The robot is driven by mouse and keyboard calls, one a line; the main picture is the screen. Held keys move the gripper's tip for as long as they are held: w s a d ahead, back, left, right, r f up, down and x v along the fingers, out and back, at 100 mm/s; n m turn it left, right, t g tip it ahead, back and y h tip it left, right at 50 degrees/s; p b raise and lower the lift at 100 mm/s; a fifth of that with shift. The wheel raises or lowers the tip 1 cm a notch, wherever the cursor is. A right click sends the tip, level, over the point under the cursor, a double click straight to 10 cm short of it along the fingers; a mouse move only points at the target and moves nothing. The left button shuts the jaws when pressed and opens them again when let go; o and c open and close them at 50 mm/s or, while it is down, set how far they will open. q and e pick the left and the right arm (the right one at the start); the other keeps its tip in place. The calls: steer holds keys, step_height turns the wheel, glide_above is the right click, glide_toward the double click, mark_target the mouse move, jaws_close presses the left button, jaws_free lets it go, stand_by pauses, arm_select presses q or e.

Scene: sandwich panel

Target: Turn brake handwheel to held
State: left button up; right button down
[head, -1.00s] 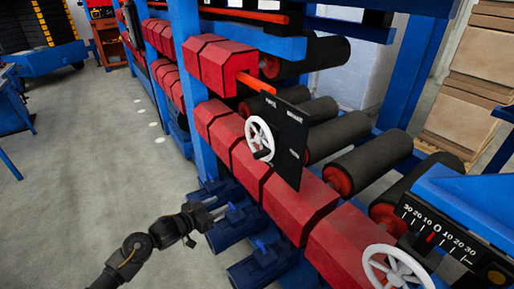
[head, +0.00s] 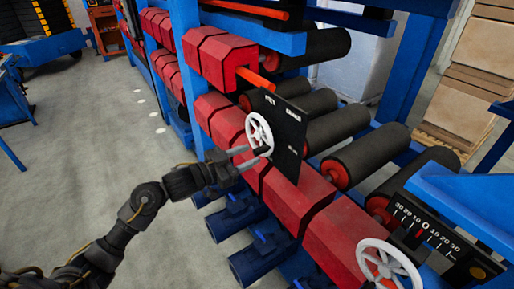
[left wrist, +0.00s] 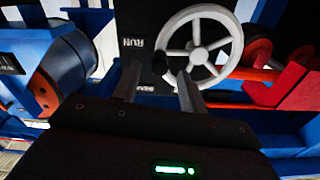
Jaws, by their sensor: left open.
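The white spoked brake handwheel (head: 259,132) is mounted on a black panel (head: 292,125) with small white lettering. A dark crank knob (head: 264,150) sits at its lower rim. My left gripper (head: 254,156) is open, its fingertips close to the knob. In the left wrist view the handwheel (left wrist: 199,54) is just beyond and right of the left gripper (left wrist: 158,70). The dark knob (left wrist: 161,62) appears between the two fingertips; I cannot tell whether they touch it. The word RUN is readable on the panel there; other lettering is partly hidden. My right gripper is not in view.
A second white handwheel (head: 389,267) sits at the lower right below a black scale (head: 424,225). Red housings (head: 295,195), dark rollers (head: 375,175) and blue frame posts (head: 405,70) surround the panel. Blue motors (head: 232,215) stand low down. The floor (head: 90,150) at left is clear.

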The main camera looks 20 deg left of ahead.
mark_target(254, 153)
arm_select(q)
steer(key=shift+p+x, duration=0.35)
steer(key=shift+x, duration=1.8)
